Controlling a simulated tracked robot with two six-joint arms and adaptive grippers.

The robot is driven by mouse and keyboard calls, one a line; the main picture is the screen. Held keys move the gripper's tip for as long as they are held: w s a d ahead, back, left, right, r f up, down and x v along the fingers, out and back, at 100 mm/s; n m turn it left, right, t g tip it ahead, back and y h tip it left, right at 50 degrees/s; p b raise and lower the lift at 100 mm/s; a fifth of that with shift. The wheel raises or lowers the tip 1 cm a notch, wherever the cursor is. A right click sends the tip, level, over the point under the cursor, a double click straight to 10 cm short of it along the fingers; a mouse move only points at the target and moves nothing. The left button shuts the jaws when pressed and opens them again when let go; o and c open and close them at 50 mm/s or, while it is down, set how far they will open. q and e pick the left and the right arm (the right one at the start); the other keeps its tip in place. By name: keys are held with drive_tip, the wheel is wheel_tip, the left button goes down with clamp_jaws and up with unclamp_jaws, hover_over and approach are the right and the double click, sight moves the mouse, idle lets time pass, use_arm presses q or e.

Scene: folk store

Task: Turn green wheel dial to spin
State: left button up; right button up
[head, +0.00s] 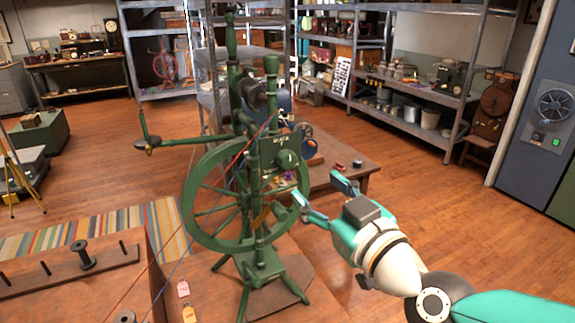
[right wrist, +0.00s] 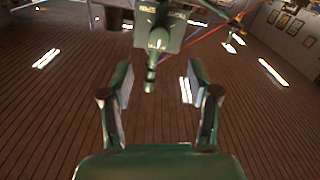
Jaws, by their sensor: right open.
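A green spinning wheel (head: 192,205) stands on a low wooden platform in the middle of the head view. My right gripper (head: 319,191) is open and empty, just below and right of the dial. In the right wrist view, the green box (right wrist: 160,28) shows at top centre, beyond the open fingers (right wrist: 157,82). A green knobbed rod points down from it, apart from the fingers. The dial face is small and partly blurred there. My left gripper is not in view.
A wooden table with spool pegs (head: 85,253) is at lower left, with red and blue threads running up to the spinning wheel. A low table (head: 345,155) stands behind my right gripper. Metal shelves line the back. The wood floor at right is clear.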

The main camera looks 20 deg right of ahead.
sight(290, 163)
drive_tip(key=w, duration=1.2)
drive_tip(key=shift+a, duration=0.4)
drive_tip(key=shift+s, duration=0.1)
clamp_jaws()
